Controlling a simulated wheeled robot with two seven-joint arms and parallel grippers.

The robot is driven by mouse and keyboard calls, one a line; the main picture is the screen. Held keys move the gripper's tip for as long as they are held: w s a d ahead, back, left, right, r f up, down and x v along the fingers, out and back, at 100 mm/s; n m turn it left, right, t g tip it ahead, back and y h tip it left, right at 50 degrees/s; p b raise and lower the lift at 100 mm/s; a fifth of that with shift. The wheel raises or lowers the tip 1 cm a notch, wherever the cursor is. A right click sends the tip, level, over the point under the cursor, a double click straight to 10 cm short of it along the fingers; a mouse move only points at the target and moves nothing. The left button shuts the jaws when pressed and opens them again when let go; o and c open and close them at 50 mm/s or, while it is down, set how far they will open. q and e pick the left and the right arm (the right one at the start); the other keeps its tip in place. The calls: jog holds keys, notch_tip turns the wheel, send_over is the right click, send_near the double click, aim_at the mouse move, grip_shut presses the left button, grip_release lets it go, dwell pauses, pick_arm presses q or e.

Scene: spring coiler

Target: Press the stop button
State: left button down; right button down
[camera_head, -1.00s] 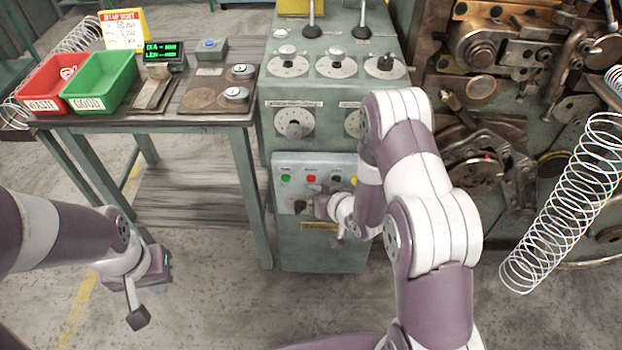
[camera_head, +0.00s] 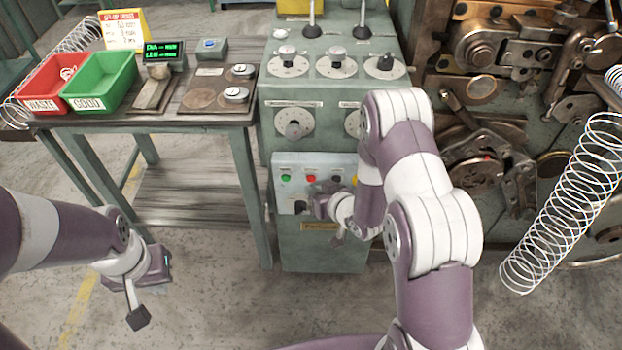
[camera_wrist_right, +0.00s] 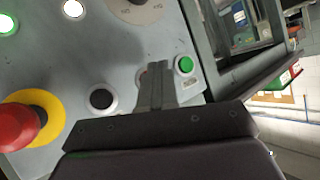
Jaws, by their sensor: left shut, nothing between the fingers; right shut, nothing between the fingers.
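The grey control panel (camera_head: 283,206) carries a row of buttons: green (camera_head: 286,178), red (camera_head: 311,178) and black (camera_head: 336,178). Their labels are too small to read. My right gripper (camera_head: 319,206) is shut and empty, just in front of the panel. In the right wrist view, its closed fingers (camera_wrist_right: 158,66) lie between the green button (camera_wrist_right: 185,64) and the black button (camera_wrist_right: 102,98). They hide nearly all of the red button (camera_wrist_right: 143,74); I cannot tell whether they touch it. A red mushroom button (camera_wrist_right: 16,126) sits on a yellow ring. My left gripper (camera_head: 158,268) is shut and empty, low at left.
A bench (camera_head: 210,121) at left holds a red bin (camera_head: 42,88), a green bin (camera_head: 100,85) and a green display (camera_head: 162,52). The coiling machine (camera_head: 500,120) and a large wire spring (camera_head: 565,200) are at right. The floor in front is clear.

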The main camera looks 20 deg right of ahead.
dwell(0.6)
jog(key=shift+w+d, duration=0.15)
jog(key=shift+w, duration=0.25)
jog(key=shift+w+d, duration=0.1)
jog(key=shift+w, duration=0.25)
dwell(0.6)
jog(key=shift+s+a, duration=0.25)
jog(key=shift+s, duration=0.5)
jog(key=s, duration=0.2)
jog(key=s+a, duration=0.1)
jog(key=s, duration=0.1)
jog(key=shift+s+a+p, duration=0.2)
jog(key=shift+s+p, duration=0.2)
dwell(0.6)
